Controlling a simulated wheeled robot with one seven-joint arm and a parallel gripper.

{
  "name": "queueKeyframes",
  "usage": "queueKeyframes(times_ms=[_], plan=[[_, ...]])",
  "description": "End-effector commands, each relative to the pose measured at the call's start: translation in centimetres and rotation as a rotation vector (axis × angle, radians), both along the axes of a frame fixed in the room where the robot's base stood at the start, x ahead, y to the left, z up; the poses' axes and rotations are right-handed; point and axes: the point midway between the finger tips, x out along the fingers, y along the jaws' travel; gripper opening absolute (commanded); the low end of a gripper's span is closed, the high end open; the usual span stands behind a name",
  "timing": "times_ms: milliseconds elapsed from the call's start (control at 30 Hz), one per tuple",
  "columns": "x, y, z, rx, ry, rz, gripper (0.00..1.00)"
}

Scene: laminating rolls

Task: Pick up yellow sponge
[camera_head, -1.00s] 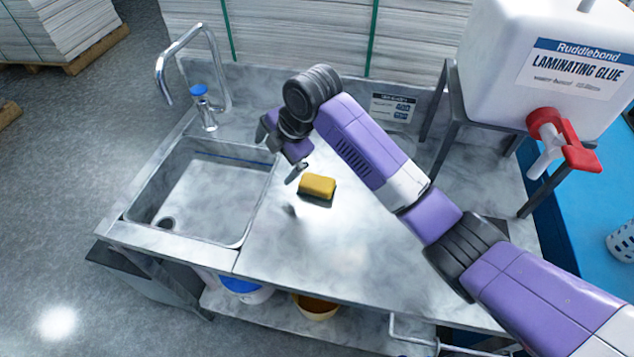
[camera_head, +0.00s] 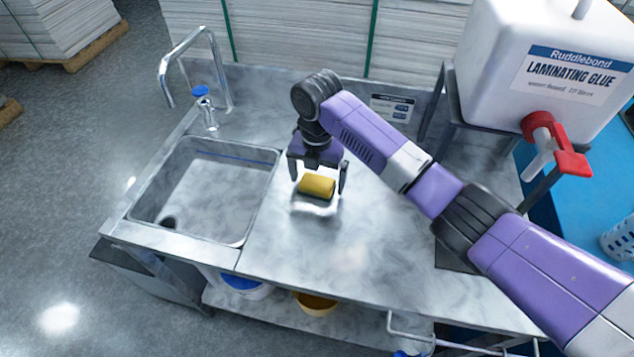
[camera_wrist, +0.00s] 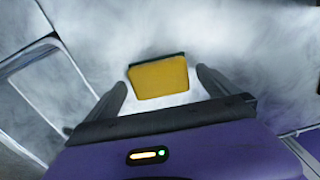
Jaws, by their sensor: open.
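The yellow sponge (camera_head: 317,186) lies on the grey steel counter, to the right of the sink. It has a dark green side, seen along one edge in the wrist view (camera_wrist: 158,77). My gripper (camera_head: 317,190) is open and points down over the sponge. In the head view one finger is on each side of the sponge. In the wrist view the fingers (camera_wrist: 162,90) flank it with a gap on both sides, and the sponge lies toward their tips. I cannot tell how high the fingertips are above the counter.
The sink basin (camera_head: 205,190) with its tap (camera_head: 200,75) is to the left. A white glue tank (camera_head: 540,60) with a red valve stands on a metal stand at the right. Stacked sheets (camera_head: 300,35) line the back. The counter in front of the sponge (camera_head: 320,245) is clear.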

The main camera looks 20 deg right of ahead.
Motion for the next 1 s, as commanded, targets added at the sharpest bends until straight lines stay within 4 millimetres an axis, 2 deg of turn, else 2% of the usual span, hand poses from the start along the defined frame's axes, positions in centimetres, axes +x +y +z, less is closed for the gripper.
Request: queueKeyframes(times_ms=[133,367,667,1000], plan=[[-0.01,0.01,-1.17,0.000,0.000,0.000,1.00],[0.02,0.02,-1.34,0.000,-0.001,0.000,1.00],[0.02,0.02,-1.31,0.000,-0.001,0.000,0.43],[0.05,0.02,-1.02,0.000,-0.003,0.000,0.41]])
